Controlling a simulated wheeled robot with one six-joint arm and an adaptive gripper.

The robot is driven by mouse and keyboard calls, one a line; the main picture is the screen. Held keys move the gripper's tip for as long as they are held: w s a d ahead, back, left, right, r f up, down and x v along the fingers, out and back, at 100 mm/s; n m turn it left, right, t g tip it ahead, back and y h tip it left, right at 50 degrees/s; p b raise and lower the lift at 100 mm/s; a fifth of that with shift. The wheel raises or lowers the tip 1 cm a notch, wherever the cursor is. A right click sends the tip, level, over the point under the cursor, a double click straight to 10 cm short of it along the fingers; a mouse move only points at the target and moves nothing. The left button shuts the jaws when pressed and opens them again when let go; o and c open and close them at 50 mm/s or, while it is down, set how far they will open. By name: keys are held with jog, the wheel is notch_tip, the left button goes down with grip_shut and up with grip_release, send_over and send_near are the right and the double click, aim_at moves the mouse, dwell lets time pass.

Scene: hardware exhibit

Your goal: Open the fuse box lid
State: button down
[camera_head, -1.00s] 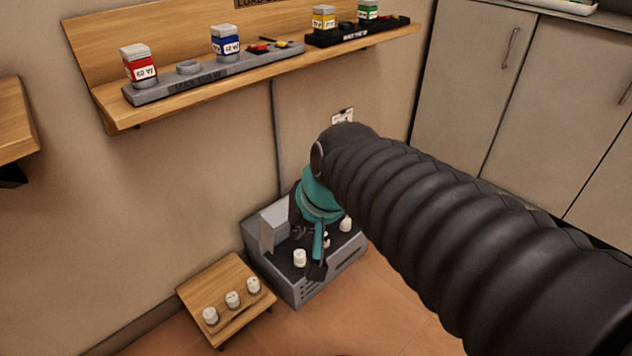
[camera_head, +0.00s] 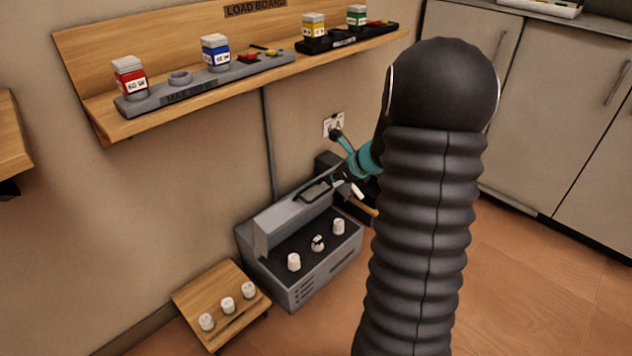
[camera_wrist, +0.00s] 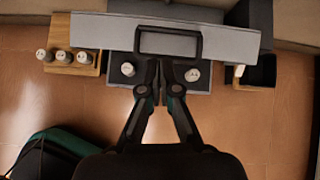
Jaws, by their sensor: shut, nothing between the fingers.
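The fuse box (camera_head: 300,280) is a grey case on the floor against the wall. Its grey lid (camera_head: 285,222) stands raised along the back, with a black loop handle (camera_head: 314,191). White fuses (camera_head: 293,262) show on the dark panel in front. In the wrist view, the lid (camera_wrist: 100,30) spans the top and its handle (camera_wrist: 168,30) faces me. My gripper (camera_wrist: 161,68) is shut and empty, its fingertips just below the handle's lower bar in the picture; contact is unclear. In the head view my gripper (camera_head: 340,180) is by the handle's right end, partly hidden by my arm.
A wooden stand with white fuses (camera_head: 228,303) is left of the fuse box. A dark open box (camera_wrist: 262,70) stands to its right. A shelf with coloured jars (camera_head: 215,52) hangs above, and a wall outlet (camera_head: 333,124) is behind. Floor in front is clear.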

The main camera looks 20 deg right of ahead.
jog(key=w+f+m, duration=0.1)
jog(key=w+f, duration=0.6)
jog(key=f, duration=0.1)
jog(key=shift+a+f+m+b, duration=0.15)
jog(key=shift+f+m+b, duration=0.2)
jog(key=shift+b, duration=0.1)
jog(key=shift+w, duration=0.1)
